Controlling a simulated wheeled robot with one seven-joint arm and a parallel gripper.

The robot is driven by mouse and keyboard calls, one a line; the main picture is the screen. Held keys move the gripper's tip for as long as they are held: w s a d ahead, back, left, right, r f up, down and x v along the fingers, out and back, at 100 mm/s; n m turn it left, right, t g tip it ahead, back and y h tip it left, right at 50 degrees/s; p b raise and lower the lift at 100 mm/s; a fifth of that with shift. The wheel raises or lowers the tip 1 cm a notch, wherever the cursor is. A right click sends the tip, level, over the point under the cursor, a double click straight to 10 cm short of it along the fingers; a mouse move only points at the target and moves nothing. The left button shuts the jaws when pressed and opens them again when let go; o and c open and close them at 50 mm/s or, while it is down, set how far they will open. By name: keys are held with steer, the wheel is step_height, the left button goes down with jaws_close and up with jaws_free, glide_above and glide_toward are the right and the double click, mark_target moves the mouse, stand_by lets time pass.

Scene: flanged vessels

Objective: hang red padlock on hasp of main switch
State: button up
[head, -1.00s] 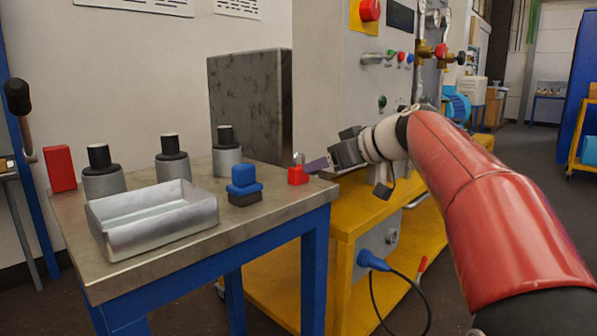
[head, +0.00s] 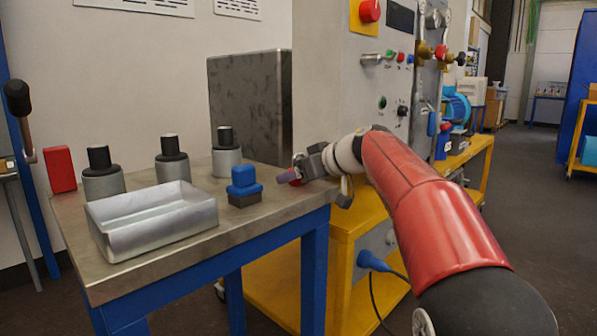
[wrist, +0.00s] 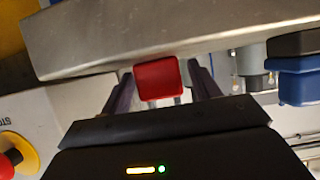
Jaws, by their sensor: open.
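The red padlock (head: 296,183) sits at the right end of the metal-topped table, mostly hidden by my gripper (head: 288,178) in the head view. In the wrist view the padlock's red body (wrist: 158,77) lies between the two dark fingers of my gripper (wrist: 160,78), with a gap on each side. My gripper is open and around the padlock, not clamped on it. The main switch, a red knob (head: 370,11) on a yellow plate, is on the grey panel at the top. I cannot make out its hasp clearly.
A blue block-shaped item (head: 244,180), a metal tray (head: 150,222) and several black-topped cylinders stand left on the table (head: 262,212). A yellow cart (head: 342,230) adjoins it. The wrist view shows a red-and-yellow stop button (wrist: 12,155) at lower left.

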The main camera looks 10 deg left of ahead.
steer(key=c, duration=0.9)
steer(key=shift+r+p, duration=2.4)
steer(key=shift+r, duration=0.65)
steer(key=shift+c, duration=0.2)
